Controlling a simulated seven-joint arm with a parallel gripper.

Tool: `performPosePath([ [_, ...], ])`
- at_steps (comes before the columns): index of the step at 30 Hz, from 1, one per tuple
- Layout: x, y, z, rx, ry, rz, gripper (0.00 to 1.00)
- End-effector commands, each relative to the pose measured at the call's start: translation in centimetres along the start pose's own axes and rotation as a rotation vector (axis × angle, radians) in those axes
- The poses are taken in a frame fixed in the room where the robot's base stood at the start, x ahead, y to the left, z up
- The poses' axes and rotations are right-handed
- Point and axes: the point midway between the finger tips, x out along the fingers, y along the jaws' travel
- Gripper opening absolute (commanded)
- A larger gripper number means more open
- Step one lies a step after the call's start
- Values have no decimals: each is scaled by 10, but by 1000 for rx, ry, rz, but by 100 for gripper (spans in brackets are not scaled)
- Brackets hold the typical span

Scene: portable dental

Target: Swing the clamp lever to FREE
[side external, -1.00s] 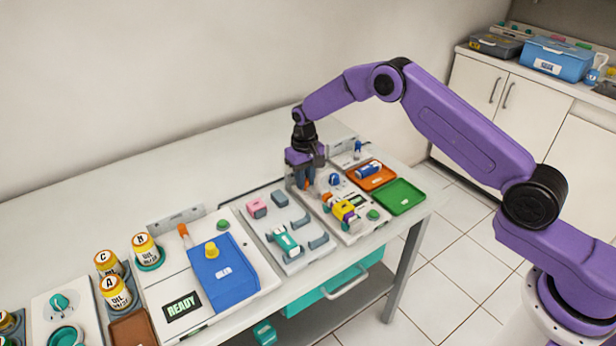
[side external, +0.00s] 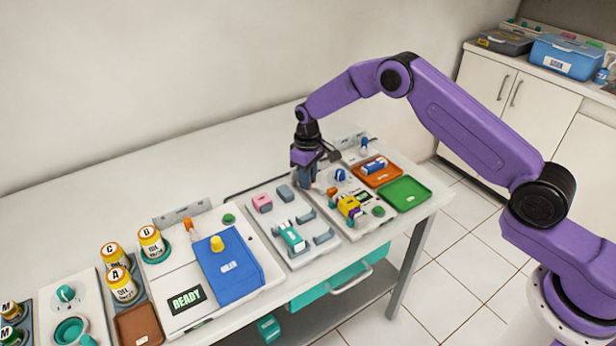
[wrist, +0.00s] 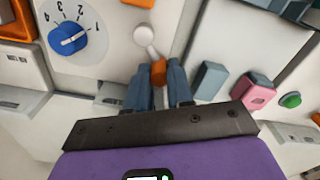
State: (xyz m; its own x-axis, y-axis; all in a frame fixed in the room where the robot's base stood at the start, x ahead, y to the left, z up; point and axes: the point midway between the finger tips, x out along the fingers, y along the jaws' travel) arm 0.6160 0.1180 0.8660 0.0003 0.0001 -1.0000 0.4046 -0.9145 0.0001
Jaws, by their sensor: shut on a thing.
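My gripper (wrist: 159,88) is shut on the orange handle (wrist: 158,71) of a small lever, with one blue finger on each side of it. The lever's pale arm runs from the handle to a round white pivot (wrist: 144,35) on the light panel, up and slightly left in the wrist view. I take this as the clamp lever; no FREE mark can be read. In the side view my gripper (side external: 305,181) points down at the panel's left edge, and its fingers hide the handle.
A blue numbered dial (wrist: 68,38) sits left of the lever in the wrist view. A blue-grey block (wrist: 210,80) and a pink block (wrist: 258,92) stand close on the right. The yellow part (side external: 348,206), orange tray (side external: 391,180) and green tray (side external: 421,193) lie nearby.

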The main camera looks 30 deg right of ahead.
Motion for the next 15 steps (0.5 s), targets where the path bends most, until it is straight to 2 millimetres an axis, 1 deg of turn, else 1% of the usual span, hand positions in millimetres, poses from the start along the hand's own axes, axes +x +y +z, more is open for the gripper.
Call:
performPosePath([
  [6,0,-1,0,-2,-1,0,0],
  [7,0,-1,0,-2,-1,0,25],
  [8,0,-1,0,-2,-2,0,34],
  [9,0,-1,0,-2,-1,0,47],
  [15,0,-1,0,-1,-1,0,47],
])
